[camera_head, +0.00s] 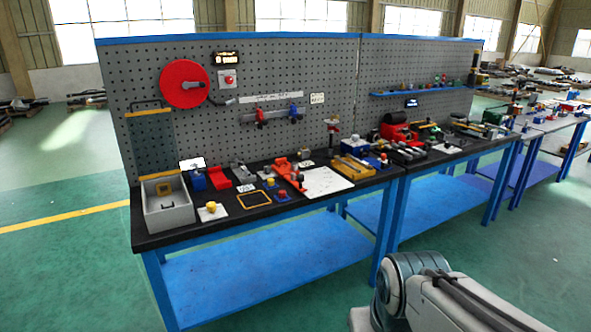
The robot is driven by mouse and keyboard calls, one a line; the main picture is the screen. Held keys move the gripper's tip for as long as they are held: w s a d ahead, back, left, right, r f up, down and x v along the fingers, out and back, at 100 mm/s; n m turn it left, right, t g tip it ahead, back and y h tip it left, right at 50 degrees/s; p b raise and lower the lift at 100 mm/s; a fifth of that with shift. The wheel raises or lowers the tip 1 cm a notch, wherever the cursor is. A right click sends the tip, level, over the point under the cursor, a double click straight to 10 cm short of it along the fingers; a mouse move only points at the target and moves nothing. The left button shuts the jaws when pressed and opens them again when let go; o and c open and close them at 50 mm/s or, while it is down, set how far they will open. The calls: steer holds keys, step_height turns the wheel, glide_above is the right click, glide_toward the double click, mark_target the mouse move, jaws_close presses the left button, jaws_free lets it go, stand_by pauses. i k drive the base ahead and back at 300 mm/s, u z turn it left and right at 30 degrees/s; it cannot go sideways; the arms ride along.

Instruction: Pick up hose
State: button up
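A red round reel (185,84) is mounted on the grey pegboard at the upper left. A short dark piece, possibly the hose end (215,101), comes off its lower right side and runs to the right. It is too small to tell its exact shape. No other hose can be made out clearly. My arm shows at the bottom right, in front of the benches and far from the reel. My gripper is not in view, so its state and anything in it are hidden.
A dark workbench top (247,211) on blue legs holds a grey bin (168,216), a white plate (321,183) and several small fixtures. A second bench (437,160) adjoins on the right, with red and green machines. Green floor in front is clear.

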mark_target(245, 169)
steer(key=z, duration=0.75)
steer(key=i, duration=0.9)
steer(key=u, duration=0.95)
steer(key=i, duration=0.55)
steer(key=u, duration=0.65)
